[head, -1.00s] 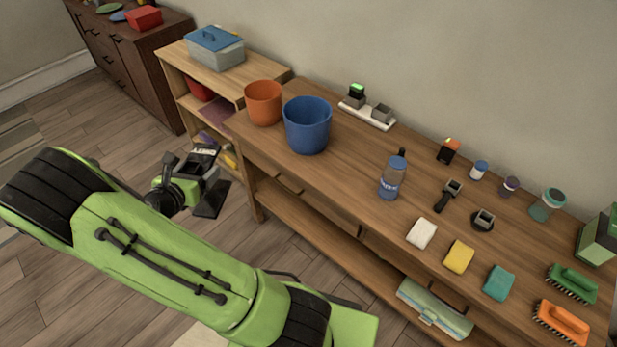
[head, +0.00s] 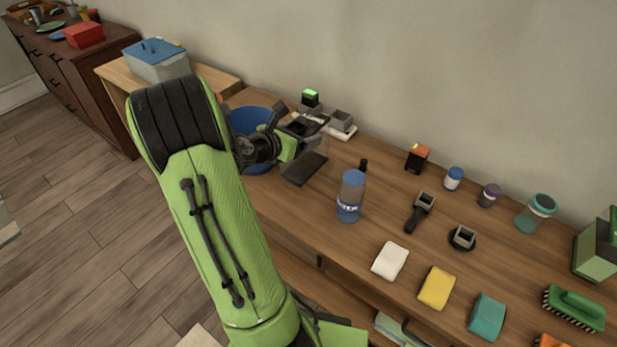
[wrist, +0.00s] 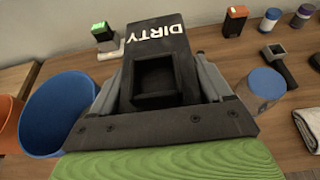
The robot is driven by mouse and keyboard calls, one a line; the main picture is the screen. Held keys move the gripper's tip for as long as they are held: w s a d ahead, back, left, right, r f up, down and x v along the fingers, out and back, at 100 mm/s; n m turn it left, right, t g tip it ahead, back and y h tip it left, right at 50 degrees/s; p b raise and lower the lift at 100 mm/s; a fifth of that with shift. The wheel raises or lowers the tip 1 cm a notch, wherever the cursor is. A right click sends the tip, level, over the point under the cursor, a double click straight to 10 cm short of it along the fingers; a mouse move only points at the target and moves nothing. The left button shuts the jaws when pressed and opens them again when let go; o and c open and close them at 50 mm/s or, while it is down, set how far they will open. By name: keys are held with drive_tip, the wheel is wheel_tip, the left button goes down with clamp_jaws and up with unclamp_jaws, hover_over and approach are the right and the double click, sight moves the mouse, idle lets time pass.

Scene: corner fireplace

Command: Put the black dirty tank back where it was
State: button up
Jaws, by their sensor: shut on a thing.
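The black tank (wrist: 158,48), with white "DIRTY" lettering upside down, is between the fingers of my gripper (wrist: 157,80) in the wrist view. My gripper is shut on it. In the head view my gripper (head: 304,145) is over the wooden bench, just right of the blue bucket and in front of a white base (head: 341,131). The base carries a green-lit block (head: 311,98) and a grey block (head: 341,118). In the wrist view the green-lit block (wrist: 102,31) is beyond the tank to the left. My gripper hides part of the base.
The blue bucket (head: 247,120) is close to the left of my gripper. An orange bucket (wrist: 9,122) shows in the wrist view.

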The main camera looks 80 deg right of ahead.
wheel_tip(320, 180, down, 8)
drive_tip(key=b, duration=0.3)
drive_tip(key=shift+w+f, duration=0.1)
drive_tip(key=shift+f, duration=0.15)
drive_tip(key=o, duration=1.6)
drive_tip(key=shift+c, duration=0.2)
drive_tip(key=shift+r, duration=0.2)
drive_tip(key=p+v, duration=0.2)
drive_tip(key=v, duration=1)
